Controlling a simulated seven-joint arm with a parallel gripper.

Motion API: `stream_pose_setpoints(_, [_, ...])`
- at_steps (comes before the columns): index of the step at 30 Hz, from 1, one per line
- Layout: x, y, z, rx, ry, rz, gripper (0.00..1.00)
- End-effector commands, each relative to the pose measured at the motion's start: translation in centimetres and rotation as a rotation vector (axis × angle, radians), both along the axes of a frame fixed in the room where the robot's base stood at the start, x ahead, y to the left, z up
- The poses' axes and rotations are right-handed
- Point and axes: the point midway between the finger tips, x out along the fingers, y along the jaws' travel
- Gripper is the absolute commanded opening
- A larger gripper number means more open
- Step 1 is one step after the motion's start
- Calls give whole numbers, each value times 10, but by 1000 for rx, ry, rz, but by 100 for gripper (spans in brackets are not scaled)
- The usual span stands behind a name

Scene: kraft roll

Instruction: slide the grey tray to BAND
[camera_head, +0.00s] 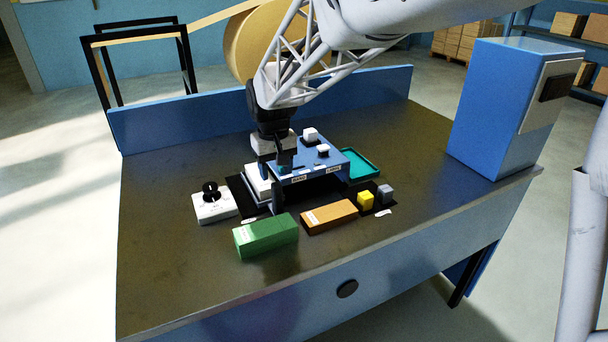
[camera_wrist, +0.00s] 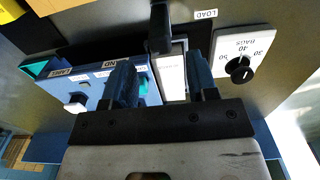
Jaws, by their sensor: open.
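The grey tray (camera_head: 256,184) sits at the left end of the black track, left of the blue machine (camera_head: 313,165) with signs reading BAND and, to its right, LABEL. The tray also shows as a pale framed strip in the wrist view (camera_wrist: 174,85), near a LOAD sign. A dark upright post (camera_head: 277,194) stands at the tray's near side; it appears in the wrist view (camera_wrist: 160,28). I cannot tell whether it is fixed to the tray. My gripper (camera_head: 274,158) is open above the tray, its fingers on either side of the strip in the wrist view (camera_wrist: 161,66). I see nothing held.
A dial box (camera_head: 213,204) stands at left. A green block (camera_head: 265,235) and an orange block (camera_head: 329,216) lie in front. Yellow (camera_head: 366,200) and grey (camera_head: 386,193) cubes sit right of them. A teal tray (camera_head: 361,163) is right of the machine. The table's left front is clear.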

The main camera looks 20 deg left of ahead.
Motion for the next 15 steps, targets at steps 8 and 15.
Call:
stream_pose_setpoints(8, [0,0,-2,-1,1,0,53])
stream_pose_setpoints(15, [0,0,-18,-2,2,0,53])
